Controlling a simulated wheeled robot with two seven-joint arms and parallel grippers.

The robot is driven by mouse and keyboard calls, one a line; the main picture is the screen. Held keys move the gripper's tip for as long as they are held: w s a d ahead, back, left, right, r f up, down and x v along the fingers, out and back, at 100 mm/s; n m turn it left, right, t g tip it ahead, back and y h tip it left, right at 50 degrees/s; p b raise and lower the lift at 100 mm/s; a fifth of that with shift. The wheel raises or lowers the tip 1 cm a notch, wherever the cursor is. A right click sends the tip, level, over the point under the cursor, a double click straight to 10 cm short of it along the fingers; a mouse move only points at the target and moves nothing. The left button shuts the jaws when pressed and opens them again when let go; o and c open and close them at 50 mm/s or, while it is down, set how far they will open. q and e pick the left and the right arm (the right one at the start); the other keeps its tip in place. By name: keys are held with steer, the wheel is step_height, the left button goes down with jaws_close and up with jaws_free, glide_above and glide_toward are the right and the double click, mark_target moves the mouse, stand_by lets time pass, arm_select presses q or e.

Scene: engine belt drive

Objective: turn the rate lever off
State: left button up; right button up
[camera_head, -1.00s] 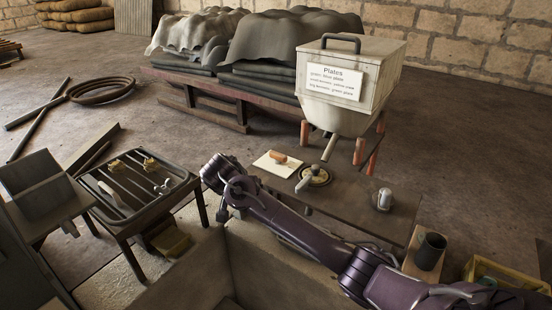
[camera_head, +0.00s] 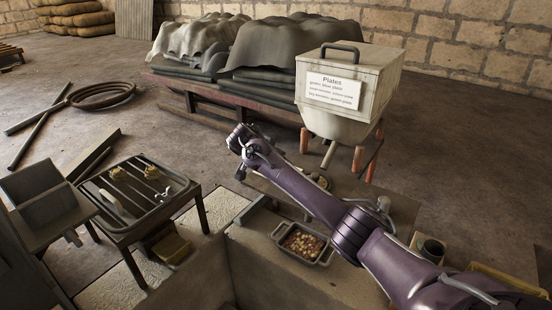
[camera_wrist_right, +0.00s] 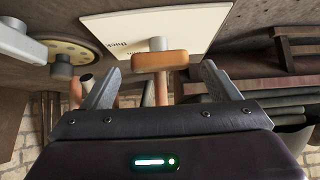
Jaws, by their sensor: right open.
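An orange-handled lever (camera_wrist_right: 160,61) shows in the right wrist view in front of a white card (camera_wrist_right: 195,25) with partly readable lettering. A round yellowish dial (camera_wrist_right: 68,52) with a pale grey lever (camera_wrist_right: 20,42) is at the left there. I cannot read which of the two is the rate lever. My right gripper (camera_wrist_right: 162,80) is open and empty, its fingers either side of the orange handle in the picture; contact is not visible. In the head view my right gripper (camera_head: 240,140) is beyond the bench, and my arm hides the orange lever. My left gripper is out of view.
A hopper box labelled Plates (camera_head: 350,85) stands behind the bench. A tray of small brown pieces (camera_head: 303,243) lies below my right arm. A rack table (camera_head: 135,190) stands at the left. The floor at the left back is partly clear.

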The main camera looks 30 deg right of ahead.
steer(key=shift+w+d+f, duration=0.2)
steer(key=shift+d+f, duration=0.15)
steer(key=shift+f, duration=0.1)
steer(key=c, duration=1)
